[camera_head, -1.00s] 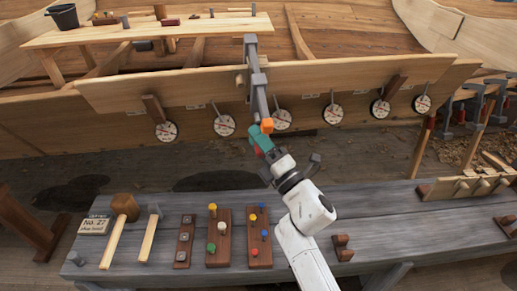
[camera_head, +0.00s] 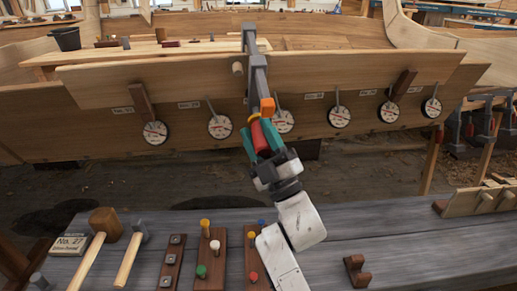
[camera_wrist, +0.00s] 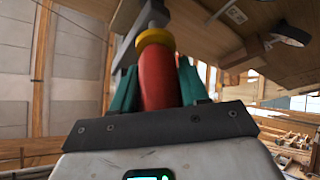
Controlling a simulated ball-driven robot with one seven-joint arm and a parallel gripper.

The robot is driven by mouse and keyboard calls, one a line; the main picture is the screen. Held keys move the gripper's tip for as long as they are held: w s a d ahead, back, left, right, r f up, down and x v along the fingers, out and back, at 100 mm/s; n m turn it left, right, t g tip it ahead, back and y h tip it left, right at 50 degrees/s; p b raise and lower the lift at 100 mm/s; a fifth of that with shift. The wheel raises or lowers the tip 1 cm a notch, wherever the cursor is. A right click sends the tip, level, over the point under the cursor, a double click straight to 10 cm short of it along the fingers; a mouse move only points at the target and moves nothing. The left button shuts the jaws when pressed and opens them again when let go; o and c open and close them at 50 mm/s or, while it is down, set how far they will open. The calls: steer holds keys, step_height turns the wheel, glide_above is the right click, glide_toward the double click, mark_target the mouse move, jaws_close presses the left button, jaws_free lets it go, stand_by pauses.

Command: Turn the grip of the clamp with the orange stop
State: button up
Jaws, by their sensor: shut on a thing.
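The clamp (camera_head: 258,78) is a grey bar hung over the upper edge of the pale plank, with an orange stop (camera_head: 267,107) low on it. Its red grip (camera_head: 259,134) hangs below, with a yellow collar (camera_head: 253,117) at the top. My gripper (camera_head: 261,140) comes up from below, its teal fingers shut on the red grip. In the wrist view the red grip (camera_wrist: 157,78) stands between the two teal fingers, under the yellow collar (camera_wrist: 155,37). The grip's lower end is hidden by my gripper.
Round white dials (camera_head: 284,121) line the plank (camera_head: 180,80) on both sides of the clamp. The bench (camera_head: 400,240) below holds a mallet (camera_head: 104,222), a hammer (camera_head: 138,232) and racks of coloured pegs (camera_head: 209,262). Open floor lies between bench and hull.

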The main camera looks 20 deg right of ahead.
steer(key=shift+f+m+h+b, duration=0.35)
steer(key=shift+m+b, duration=0.25)
steer(key=shift+m, duration=0.2)
steer(key=shift+r+t+h, duration=0.15)
steer(key=shift+t+h, duration=0.1)
steer(key=shift+t, duration=0.15)
steer(key=o, duration=0.8)
steer(key=shift+c, duration=0.2)
steer(key=shift+o, duration=1)
steer(key=shift+r, duration=0.15)
steer(key=v, duration=1.1)
steer(key=shift+p, duration=0.35)
